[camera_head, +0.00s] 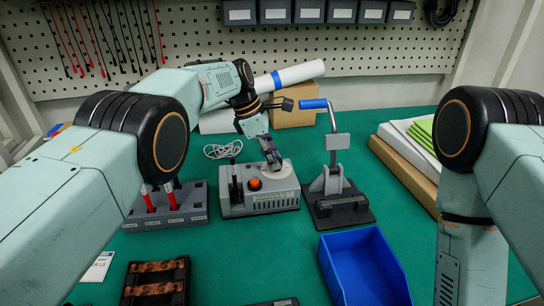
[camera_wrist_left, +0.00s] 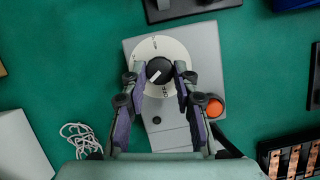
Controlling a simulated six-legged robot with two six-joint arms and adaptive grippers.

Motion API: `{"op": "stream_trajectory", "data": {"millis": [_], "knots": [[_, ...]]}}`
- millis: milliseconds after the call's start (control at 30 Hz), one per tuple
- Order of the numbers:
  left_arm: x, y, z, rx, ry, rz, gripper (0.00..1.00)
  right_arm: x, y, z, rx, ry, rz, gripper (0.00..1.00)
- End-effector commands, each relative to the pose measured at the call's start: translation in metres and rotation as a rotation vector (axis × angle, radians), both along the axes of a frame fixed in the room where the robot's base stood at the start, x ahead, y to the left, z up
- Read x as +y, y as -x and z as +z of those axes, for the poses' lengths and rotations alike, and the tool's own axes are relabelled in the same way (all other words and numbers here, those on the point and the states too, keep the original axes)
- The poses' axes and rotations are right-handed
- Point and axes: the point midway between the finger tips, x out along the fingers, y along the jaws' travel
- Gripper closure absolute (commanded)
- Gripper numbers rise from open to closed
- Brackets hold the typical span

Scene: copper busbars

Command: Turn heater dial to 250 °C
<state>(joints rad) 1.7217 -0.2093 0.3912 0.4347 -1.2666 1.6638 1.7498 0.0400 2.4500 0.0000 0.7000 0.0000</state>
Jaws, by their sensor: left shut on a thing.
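The heater (camera_head: 262,206) is a grey box on the green table, with an orange button (camera_head: 255,183) on top. In the left wrist view, its black dial knob (camera_wrist_left: 159,68) sits on a round white scale plate (camera_wrist_left: 160,45). The knob's white pointer line is slanted; the scale numbers are too small to read. My left gripper (camera_head: 272,160) reaches down onto the heater from behind. In the left wrist view, its fingers (camera_wrist_left: 161,74) are shut on the knob from both sides. In the head view the gripper hides the knob. My right gripper is out of view.
A press with a blue handle (camera_head: 313,104) stands right of the heater. A blue bin (camera_head: 362,268) is in front of it. A grey rack (camera_head: 195,205) with red-handled tools is at left. A tray of copper parts (camera_head: 156,282) lies at front left. A white cable (camera_head: 223,150) lies behind the heater.

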Motion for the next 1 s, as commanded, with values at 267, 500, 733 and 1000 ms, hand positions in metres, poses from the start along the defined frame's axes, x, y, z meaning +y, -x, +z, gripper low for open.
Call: {"op": "stream_trajectory", "data": {"millis": [267,500,733,1000], "knots": [[-0.004,0.001,-0.001,0.003,0.005,-0.003,1.00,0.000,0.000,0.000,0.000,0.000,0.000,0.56],[-0.002,0.001,-0.001,0.003,0.003,-0.001,0.53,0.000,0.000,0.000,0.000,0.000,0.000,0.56],[-0.001,0.001,0.000,0.002,0.001,-0.001,0.48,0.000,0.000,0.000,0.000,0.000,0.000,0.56],[0.004,0.000,0.011,-0.001,0.000,0.000,0.48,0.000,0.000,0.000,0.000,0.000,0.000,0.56]]}}
